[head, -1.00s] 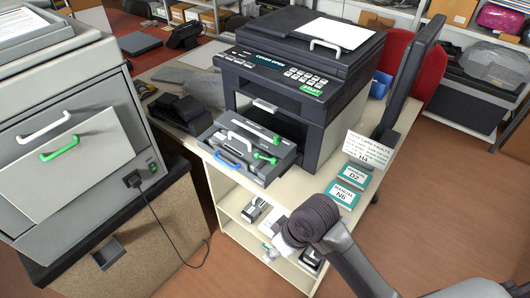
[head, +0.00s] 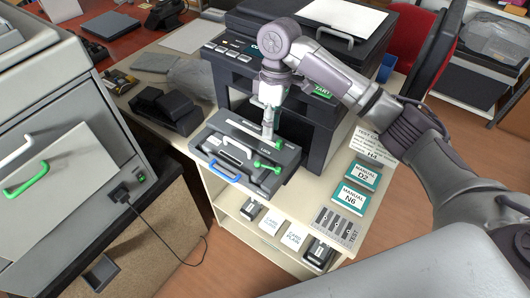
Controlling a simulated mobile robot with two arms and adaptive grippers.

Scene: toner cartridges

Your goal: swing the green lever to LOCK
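The pulled-out dark grey tray (head: 212,128) at the front of the black printer holds small green parts. One is a green lever-like piece (head: 267,165) near its front right. A small green knob (head: 278,143) sits further back, with small lettering too blurred to read surely. My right gripper (head: 267,138) points down over the tray's back right part, close to the left of the green knob. I cannot tell whether it touches anything, or whether its fingers are open. My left gripper is out of view.
The tray also has a white handle (head: 237,148) and a blue handle (head: 225,172). The black printer (head: 320,125) rises behind it. A grey machine (head: 65,150) stands left. Manuals (head: 350,198) lie on the table to the right. Lower shelves hold cards and boxes.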

